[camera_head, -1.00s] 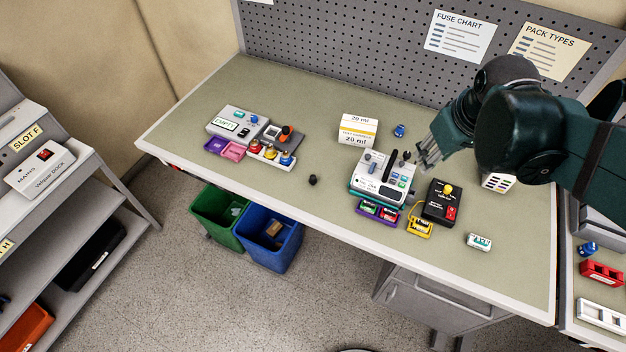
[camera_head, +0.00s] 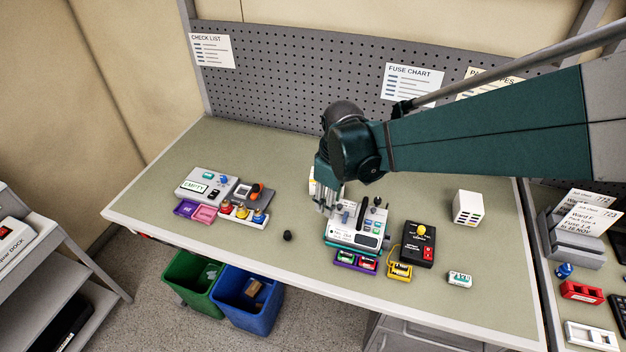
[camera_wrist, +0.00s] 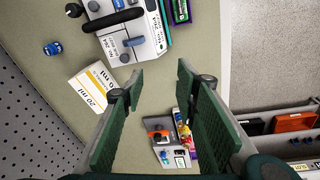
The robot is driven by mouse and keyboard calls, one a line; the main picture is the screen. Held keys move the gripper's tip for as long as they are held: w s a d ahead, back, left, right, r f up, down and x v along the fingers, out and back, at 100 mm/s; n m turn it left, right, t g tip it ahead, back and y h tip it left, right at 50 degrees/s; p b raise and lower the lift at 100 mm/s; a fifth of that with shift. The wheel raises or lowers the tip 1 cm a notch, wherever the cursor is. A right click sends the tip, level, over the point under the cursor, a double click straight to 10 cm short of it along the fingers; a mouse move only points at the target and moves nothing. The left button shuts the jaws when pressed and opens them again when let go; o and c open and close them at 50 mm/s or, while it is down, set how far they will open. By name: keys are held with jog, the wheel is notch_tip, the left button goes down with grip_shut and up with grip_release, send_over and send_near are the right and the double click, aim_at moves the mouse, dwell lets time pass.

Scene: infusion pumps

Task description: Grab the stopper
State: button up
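A small black round piece (camera_head: 287,236), which may be the stopper, stands on the bench left of the white pump (camera_head: 352,236). I do not see it in the wrist view, where my right finger may hide it. A small blue piece (camera_wrist: 52,48) lies on the bench beside the pump in the wrist view; my arm hides it in the head view. I cannot tell for sure which is the stopper. My gripper (camera_wrist: 160,72) is open and empty, pointing down. In the head view it (camera_head: 327,207) is above the bench by the pump's left back corner.
A 20 ml box (camera_wrist: 92,88) lies near my left finger. A grey device (camera_head: 207,186) and a tray of coloured parts (camera_head: 238,219) are at the left. A black box with a yellow knob (camera_head: 418,243) stands right of the pump. Green and blue bins (camera_head: 245,298) are below the front edge.

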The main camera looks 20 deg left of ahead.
aim_at(287, 232)
jog(key=s+a+f+n, duration=0.1)
jog(key=a+f, duration=0.2)
jog(key=a, duration=0.1)
jog(key=s+a+f+n+g, duration=0.1)
jog(key=a+f+n, duration=0.1)
jog(key=a+f, duration=0.2)
jog(key=s+a+f+n+h, duration=0.1)
jog(key=a+f, duration=0.2)
jog(key=a, duration=0.2)
jog(key=shift+f, duration=0.3)
jog(key=shift+f, duration=1.3)
jog(key=shift+a+f, duration=0.1)
jog(key=shift+f, duration=2.5)
jog(key=shift+c, duration=0.6)
jog(key=c, duration=0.6)
